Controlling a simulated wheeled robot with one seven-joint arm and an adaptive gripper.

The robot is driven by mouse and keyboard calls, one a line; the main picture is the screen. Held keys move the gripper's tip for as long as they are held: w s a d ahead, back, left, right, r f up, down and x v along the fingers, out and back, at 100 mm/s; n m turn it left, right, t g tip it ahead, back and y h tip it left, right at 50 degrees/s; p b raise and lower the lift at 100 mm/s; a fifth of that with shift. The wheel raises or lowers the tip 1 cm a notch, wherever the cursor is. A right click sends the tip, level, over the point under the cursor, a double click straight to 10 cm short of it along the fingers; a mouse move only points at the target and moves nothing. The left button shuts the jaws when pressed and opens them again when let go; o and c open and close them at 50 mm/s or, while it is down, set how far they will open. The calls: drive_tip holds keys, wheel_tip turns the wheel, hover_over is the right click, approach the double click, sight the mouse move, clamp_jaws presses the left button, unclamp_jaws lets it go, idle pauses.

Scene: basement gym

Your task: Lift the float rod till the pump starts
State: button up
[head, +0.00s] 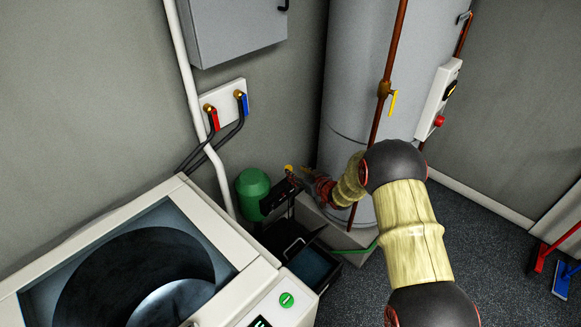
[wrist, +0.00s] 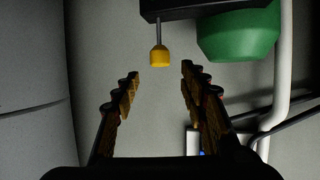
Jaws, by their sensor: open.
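The float rod is a thin grey rod (wrist: 157,33) with a yellow knob (wrist: 159,57) on its end, coming out of a black housing in the wrist view. The knob also shows as a small yellow spot (head: 289,168) above the black housing in the head view. My gripper (wrist: 161,80) is open and empty. Its two fingers point toward the knob, which appears between and just past the fingertips without visible contact. In the head view my gripper (head: 306,173) is small and dark, just right of the knob. The green pump part (head: 253,190) also shows in the wrist view (wrist: 240,35).
A dark open-topped basin (head: 315,262) lies below the pump. A washing machine (head: 225,240) fills the lower left. A grey tank (head: 350,80) with a copper pipe (head: 391,60) stands behind my arm. A white pipe (head: 190,85) runs down the wall.

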sight(290, 168)
drive_tip(key=b+x, duration=0.2)
drive_tip(key=x, duration=0.5)
drive_tip(key=shift+w+a+f, duration=0.15)
drive_tip(key=shift+w+f, duration=0.05)
drive_tip(key=shift+f, duration=0.1)
drive_tip(key=shift+c, duration=0.2)
clamp_jaws()
idle(0.5)
